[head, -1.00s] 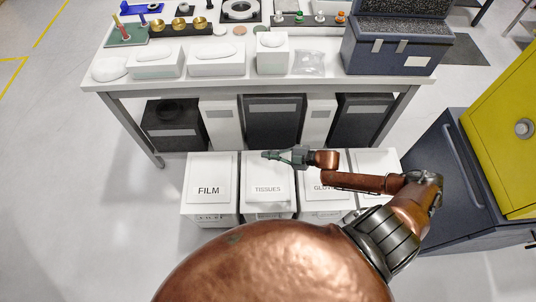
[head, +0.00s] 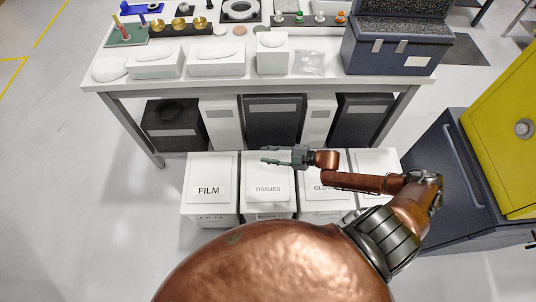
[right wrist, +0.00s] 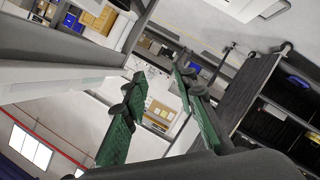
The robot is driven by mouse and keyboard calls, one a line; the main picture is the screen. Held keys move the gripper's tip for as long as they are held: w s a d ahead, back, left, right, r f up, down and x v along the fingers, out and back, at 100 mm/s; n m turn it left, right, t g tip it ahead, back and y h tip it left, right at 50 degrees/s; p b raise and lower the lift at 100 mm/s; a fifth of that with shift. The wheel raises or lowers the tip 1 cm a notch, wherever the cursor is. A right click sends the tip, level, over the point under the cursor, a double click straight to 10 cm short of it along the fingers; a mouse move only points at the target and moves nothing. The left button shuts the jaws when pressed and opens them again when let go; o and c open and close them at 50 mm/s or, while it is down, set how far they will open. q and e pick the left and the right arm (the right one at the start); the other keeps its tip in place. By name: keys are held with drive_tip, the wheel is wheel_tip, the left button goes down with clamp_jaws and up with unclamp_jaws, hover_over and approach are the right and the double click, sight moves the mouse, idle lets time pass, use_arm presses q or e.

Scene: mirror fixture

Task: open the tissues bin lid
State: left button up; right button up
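The tissues bin (head: 268,206) is a white box with a TISSUES label on its top, standing in a row of bins in front of the table. Its lid (head: 256,176) looks shut. My right gripper (head: 264,156) is over the back part of this lid, pointing left; I cannot tell whether it touches the lid. In the right wrist view its green fingers (right wrist: 158,88) are apart with nothing between them. That view looks out across the room and does not clearly show the bin. My left gripper is not in view.
The film bin (head: 209,205) stands left of the tissues bin, and a partly hidden bin (head: 318,205) stands right of it. A white table (head: 220,85) with boxes and trays is behind. A dark cabinet (head: 440,165) stands at the right. The floor at left is clear.

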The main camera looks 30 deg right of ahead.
drive_tip(key=v, duration=1.2)
drive_tip(key=shift+c, duration=0.4)
